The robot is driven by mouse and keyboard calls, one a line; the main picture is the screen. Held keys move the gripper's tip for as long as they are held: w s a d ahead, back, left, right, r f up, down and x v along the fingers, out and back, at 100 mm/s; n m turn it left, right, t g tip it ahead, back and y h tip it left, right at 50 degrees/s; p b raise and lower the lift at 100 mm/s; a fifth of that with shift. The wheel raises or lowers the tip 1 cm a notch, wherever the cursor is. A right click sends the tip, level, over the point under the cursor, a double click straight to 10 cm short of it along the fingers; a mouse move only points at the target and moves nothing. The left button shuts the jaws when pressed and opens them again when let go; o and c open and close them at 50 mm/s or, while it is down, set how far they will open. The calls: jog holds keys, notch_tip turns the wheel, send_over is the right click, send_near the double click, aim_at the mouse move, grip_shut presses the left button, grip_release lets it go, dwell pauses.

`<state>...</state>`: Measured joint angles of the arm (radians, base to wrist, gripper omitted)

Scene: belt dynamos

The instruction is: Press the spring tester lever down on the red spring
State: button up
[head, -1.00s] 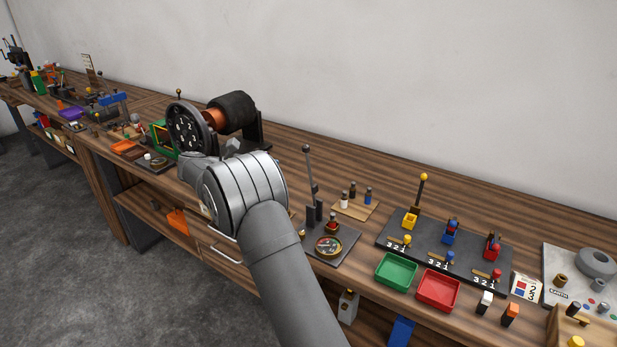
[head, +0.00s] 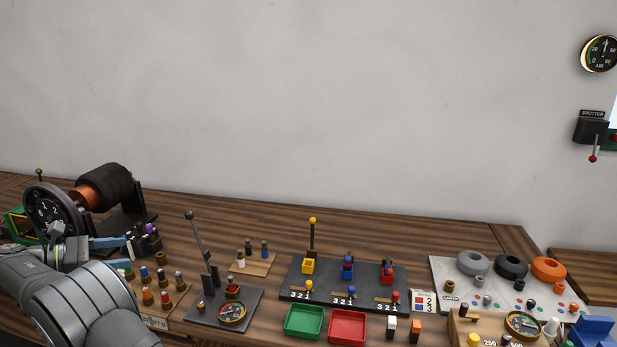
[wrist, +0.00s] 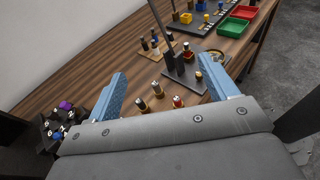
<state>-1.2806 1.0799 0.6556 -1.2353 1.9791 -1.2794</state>
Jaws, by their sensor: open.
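The spring tester (head: 252,297) is a dark base plate with a round gauge (head: 232,313) at its front. Its lever (head: 199,240) stands up, leaning left, with a dark knob on top. A small red piece, seemingly the red spring (head: 232,290), sits on the plate behind the gauge and right of the lever's foot. My gripper (head: 120,253) is left of the tester, apart from it. In the wrist view my gripper (wrist: 172,82) is open and empty, its blue fingers wide apart. The lever (wrist: 162,22) and tester base (wrist: 182,68) show beyond the fingertips.
A rack of capped pegs (head: 165,283) stands between my gripper and the tester. A small wooden board (head: 262,268) with several pegs lies behind the tester. Green (head: 304,321) and red (head: 347,327) trays lie to its right. A wheel machine (head: 100,195) stands at left.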

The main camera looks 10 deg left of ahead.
jog(key=c, duration=0.7)
jog(key=shift+d+r+t, duration=0.15)
jog(key=shift+d+t, duration=0.05)
jog(key=shift+t, duration=0.1)
jog(key=shift+c, duration=1.2)
jog(key=d+r+n+t+y, duration=0.2)
jog(key=d+n+t, duration=0.2)
jog(key=n+t+y, duration=0.2)
jog(key=n+y, duration=0.2)
jog(key=y, duration=0.1)
send_over(200, 244)
jog(key=w+a, duration=0.1)
jog(key=w, duration=0.1)
jog(key=shift+w+f, duration=0.1)
jog(key=shift+f, duration=0.35)
grip_shut()
